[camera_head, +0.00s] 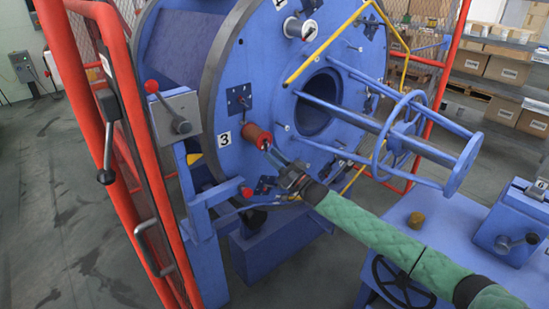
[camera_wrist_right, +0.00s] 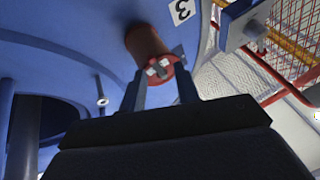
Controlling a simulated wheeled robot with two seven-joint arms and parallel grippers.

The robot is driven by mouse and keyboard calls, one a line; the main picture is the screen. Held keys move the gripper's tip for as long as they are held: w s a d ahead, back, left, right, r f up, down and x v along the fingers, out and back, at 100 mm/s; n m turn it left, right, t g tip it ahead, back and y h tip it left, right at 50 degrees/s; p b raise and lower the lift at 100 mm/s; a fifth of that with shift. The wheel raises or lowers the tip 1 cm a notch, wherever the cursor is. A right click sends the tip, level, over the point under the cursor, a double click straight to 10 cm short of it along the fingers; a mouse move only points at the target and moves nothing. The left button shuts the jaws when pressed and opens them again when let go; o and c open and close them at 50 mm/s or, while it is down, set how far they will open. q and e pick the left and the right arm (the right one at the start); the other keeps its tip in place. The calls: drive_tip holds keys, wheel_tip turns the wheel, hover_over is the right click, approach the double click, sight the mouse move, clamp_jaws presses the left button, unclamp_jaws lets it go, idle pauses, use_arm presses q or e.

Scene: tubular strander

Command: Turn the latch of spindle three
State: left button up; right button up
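The number 3 plate (camera_head: 223,139) marks spindle three on the blue disc. Beside it a reddish-brown spindle (camera_head: 257,137) sticks out toward me. In the right wrist view this spindle (camera_wrist_right: 148,45) ends in a red ring with a small pale metal latch (camera_wrist_right: 158,68) across its face. My right gripper (camera_head: 278,160), on the green-sleeved arm, is right in front of the spindle end. In the wrist view its two fingers (camera_wrist_right: 160,92) are apart, pointing at the spindle end, with the latch showing between their tips. I cannot tell whether they touch it. My left gripper is not in view.
A blue cage of rods (camera_head: 400,135) projects from the disc above my right arm. A red guard frame (camera_head: 115,130) and a lever box (camera_head: 175,115) stand left. A blue bench (camera_head: 440,225) with a small brass-coloured cylinder (camera_head: 416,220) is lower right.

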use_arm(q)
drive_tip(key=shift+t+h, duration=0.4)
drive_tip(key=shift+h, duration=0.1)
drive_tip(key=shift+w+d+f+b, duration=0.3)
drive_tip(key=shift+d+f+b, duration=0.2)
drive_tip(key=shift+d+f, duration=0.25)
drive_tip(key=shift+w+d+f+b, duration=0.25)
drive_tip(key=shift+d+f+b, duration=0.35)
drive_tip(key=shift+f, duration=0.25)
use_arm(e)
drive_tip(key=v, duration=0.7)
drive_tip(key=shift+s+d+f, duration=0.15)
drive_tip(key=shift+s+d, duration=0.05)
drive_tip(key=shift+d, duration=0.1)
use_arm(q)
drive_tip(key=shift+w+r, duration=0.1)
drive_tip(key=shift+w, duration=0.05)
